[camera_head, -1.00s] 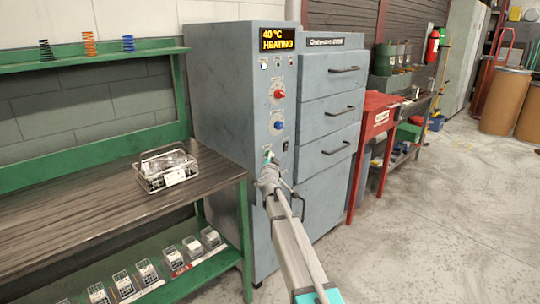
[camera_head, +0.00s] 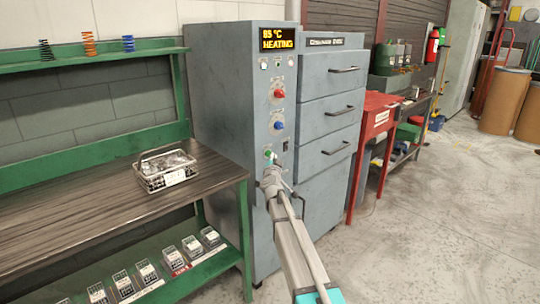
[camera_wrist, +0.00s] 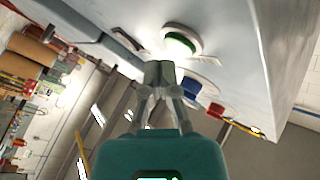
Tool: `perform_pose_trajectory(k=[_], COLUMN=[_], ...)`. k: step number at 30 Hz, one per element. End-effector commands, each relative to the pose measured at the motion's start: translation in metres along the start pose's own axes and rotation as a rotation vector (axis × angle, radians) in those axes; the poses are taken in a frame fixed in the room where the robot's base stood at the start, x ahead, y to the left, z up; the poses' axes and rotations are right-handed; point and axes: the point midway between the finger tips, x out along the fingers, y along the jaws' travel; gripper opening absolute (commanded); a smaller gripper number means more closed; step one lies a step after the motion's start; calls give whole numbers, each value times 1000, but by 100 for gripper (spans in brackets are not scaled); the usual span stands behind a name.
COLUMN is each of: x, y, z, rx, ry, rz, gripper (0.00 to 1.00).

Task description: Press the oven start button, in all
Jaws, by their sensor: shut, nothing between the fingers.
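The grey-blue oven (camera_head: 232,110) stands in the middle of the head view. Its display (camera_head: 277,39) reads "85 °C HEATING". A green button (camera_head: 269,154) sits low on its front panel; in the wrist view the green button (camera_wrist: 180,43) has a pale ring and a bright glow beside it. My gripper (camera_head: 268,170) is shut and empty, its tips just in front of and below the green button. In the wrist view the fingertips (camera_wrist: 159,72) point at the panel close to the button; I cannot tell whether they touch it.
A red knob (camera_head: 279,93) and a blue knob (camera_head: 278,126) are above the button. The oven's drawers (camera_head: 330,110) are shut. A workbench (camera_head: 60,225) with a wire basket (camera_head: 165,171) stands on the left.

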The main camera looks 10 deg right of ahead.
Motion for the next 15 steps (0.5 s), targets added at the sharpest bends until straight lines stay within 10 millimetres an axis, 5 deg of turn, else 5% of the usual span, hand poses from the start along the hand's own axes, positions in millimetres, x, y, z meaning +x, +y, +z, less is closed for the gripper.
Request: perform_pose_trajectory(k=[15], x=[-19], y=[13], z=[-13], rx=[0], ry=[1], rz=[1], gripper=[0])
